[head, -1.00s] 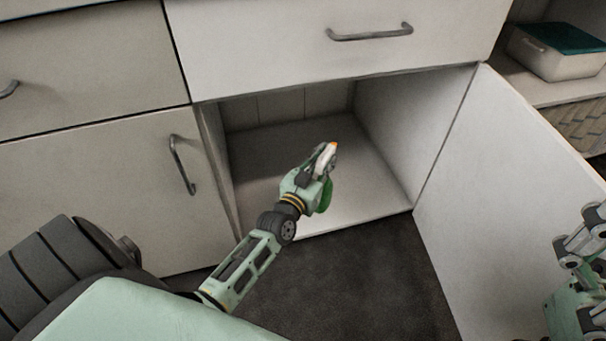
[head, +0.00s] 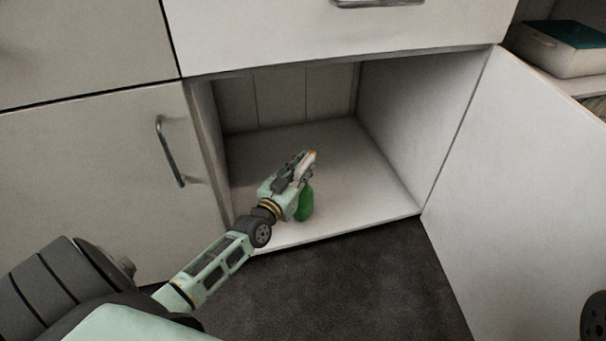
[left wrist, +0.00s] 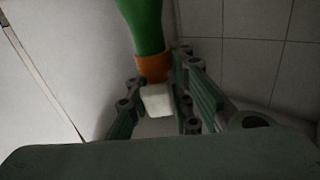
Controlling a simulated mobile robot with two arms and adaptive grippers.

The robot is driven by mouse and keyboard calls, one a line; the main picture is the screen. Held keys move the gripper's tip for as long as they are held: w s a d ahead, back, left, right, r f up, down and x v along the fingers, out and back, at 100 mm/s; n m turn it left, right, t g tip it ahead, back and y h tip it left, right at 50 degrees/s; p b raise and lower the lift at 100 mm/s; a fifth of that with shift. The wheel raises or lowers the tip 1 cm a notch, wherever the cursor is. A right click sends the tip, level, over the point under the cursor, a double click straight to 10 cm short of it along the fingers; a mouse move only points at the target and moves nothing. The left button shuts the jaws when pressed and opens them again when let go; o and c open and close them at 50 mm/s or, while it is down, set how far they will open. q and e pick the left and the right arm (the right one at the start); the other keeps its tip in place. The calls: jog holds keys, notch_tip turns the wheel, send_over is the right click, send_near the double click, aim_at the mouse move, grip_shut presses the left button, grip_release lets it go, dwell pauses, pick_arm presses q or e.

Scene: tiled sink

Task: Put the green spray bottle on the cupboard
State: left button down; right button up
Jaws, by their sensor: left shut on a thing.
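The green spray bottle (head: 305,203) is in my left gripper (head: 306,161), at the open front of the cupboard (head: 365,165). In the head view the bottle's green body hangs below the gripper, and its white and orange top shows at the fingers. I cannot tell whether the bottle touches the cupboard floor. In the left wrist view the bottle (left wrist: 145,22) shows its green body, orange collar and white head between the fingers of the left gripper (left wrist: 160,100), which is shut on it. My right gripper is out of view; only a dark arm part shows at the lower right.
The cupboard is empty inside, with free floor behind and right of the bottle. Its open door (head: 515,185) stands at the right. A closed door (head: 110,180) is at the left and a drawer (head: 330,30) above. A teal-lidded box (head: 560,48) sits on the right shelf.

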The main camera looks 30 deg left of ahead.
pick_arm(q)
jog(key=shift+r, duration=0.15)
jog(key=shift+f, duration=0.2)
jog(key=c, duration=1.6)
grip_release()
jog(key=shift+o, duration=0.2)
